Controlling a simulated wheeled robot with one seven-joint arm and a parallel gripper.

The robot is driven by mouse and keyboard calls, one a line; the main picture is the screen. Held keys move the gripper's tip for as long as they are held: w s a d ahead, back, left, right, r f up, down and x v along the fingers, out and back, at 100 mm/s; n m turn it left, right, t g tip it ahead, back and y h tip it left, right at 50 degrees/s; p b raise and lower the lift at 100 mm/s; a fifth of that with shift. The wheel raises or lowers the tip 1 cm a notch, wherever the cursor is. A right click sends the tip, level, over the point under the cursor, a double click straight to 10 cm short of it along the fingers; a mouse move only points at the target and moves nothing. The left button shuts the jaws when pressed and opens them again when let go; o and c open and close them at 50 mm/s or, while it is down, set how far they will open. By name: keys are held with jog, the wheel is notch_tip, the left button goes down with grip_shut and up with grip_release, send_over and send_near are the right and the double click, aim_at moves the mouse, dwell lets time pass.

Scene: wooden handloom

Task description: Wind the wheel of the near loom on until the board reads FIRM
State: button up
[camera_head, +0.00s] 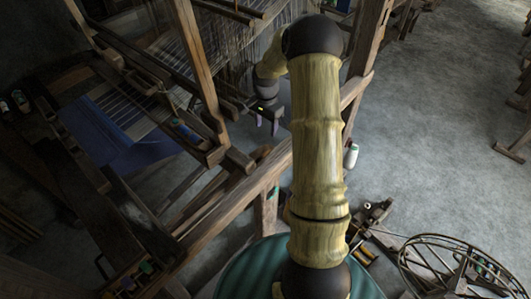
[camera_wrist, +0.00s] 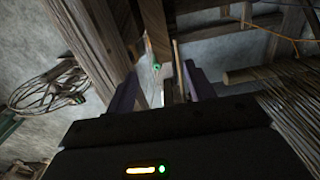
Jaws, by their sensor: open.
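The near loom (camera_head: 210,90) is a wooden frame with pale warp threads and blue striped cloth (camera_head: 110,115) at the left of the head view. My gripper (camera_head: 267,124) hangs beside its right-hand posts, purple fingers pointing down. In the wrist view my gripper (camera_wrist: 162,92) is open. A pale upright piece with a small green spot (camera_wrist: 156,67) shows beyond and between the fingers; I cannot tell whether it lies within their reach. I cannot make out the loom's wheel; my arm covers part of the loom's right side. No board reading is visible in either view.
A spoked winding wheel (camera_head: 450,265) on a low stand is at the lower right of the head view. A white spool (camera_head: 351,156) is by the loom post. Wooden beams (camera_wrist: 90,35) crowd the gripper.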

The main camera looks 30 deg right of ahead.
aim_at(266, 148)
notch_tip(266, 148, down, 16)
jog(key=shift+w+r+p, duration=0.1)
jog(key=shift+r+p, duration=0.1)
jog(key=shift+p, duration=1)
jog(key=shift+c, duration=0.4)
grip_shut()
